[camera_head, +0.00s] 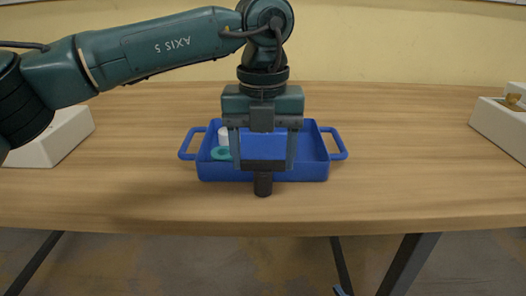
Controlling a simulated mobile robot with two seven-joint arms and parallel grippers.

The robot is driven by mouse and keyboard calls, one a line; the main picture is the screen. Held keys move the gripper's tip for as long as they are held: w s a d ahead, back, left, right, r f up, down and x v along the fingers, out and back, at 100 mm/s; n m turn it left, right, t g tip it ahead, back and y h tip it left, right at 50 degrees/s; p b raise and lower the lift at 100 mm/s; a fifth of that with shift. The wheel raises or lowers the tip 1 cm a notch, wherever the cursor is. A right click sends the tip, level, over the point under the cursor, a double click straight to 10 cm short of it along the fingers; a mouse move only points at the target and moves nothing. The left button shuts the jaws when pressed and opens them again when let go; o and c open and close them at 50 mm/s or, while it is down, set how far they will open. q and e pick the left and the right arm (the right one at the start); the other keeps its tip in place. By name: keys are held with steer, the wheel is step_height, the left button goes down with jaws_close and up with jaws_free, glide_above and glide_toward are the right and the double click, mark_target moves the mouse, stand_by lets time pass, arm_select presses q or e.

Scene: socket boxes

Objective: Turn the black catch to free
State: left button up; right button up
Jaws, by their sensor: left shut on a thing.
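My left gripper (263,167) points straight down at the front middle of the table. It is shut on a black piece (263,184) with a round lower end, which hangs or stands just in front of the blue tray. I cannot tell whether this piece is the black catch or a separate tool, nor whether its lower end touches the table. No other black catch can be made out. My right gripper is not in view.
The blue tray (220,173) with two side handles holds a white item (224,136) and a teal ring (221,153). A white box (60,138) stands at the left, partly behind my arm. Another white box (500,125) with a brass-coloured part stands at the right edge. Table between is clear.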

mark_target(263, 161)
arm_select(q)
steer(key=shift+n, duration=0.3)
steer(key=o, duration=1)
steer(key=shift+r+p, duration=1.75)
steer(key=shift+r, duration=4.85)
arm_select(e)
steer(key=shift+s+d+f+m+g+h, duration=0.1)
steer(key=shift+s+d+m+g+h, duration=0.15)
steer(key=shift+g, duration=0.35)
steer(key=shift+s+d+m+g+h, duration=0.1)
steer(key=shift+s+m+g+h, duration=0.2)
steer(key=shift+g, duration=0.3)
